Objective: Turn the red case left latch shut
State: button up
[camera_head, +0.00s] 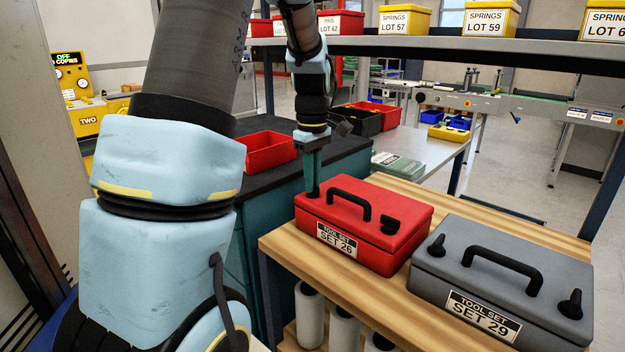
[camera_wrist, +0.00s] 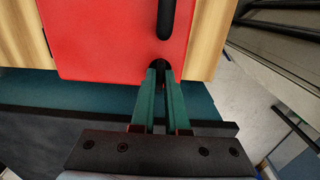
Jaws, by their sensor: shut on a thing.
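The red case (camera_head: 365,236), labelled TOOL SET SET 26, lies closed on a wooden bench top with a black handle (camera_head: 348,200) on its lid. Its right latch (camera_head: 389,225) is a black knob on the lid. My gripper (camera_head: 313,192) points down at the case's left end, where its green fingers cover the left latch in the head view. In the wrist view my gripper (camera_wrist: 160,72) is shut on the left latch (camera_wrist: 158,63), a dark rounded piece at the edge of the red lid (camera_wrist: 110,40). The fingers hide most of it, so its angle cannot be told.
A grey case (camera_head: 500,275), labelled SET 29, stands close to the right of the red case on the wooden bench top (camera_head: 345,290). A dark counter with a red bin (camera_head: 268,152) lies behind my gripper. A shelf (camera_head: 430,47) with bins runs across above.

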grip_shut()
jog(key=shift+m, duration=0.3)
jog(key=m, duration=0.3)
jog(key=shift+p, duration=0.4)
jog(key=m, duration=0.5)
jog(key=shift+m+p, duration=0.35)
jog(key=shift+m, duration=0.05)
jog(key=m, duration=0.4)
jog(key=shift+m+p, duration=0.3)
jog(key=shift+p, duration=0.1)
jog(key=shift+m+p, duration=0.35)
jog(key=shift+m, duration=1.55)
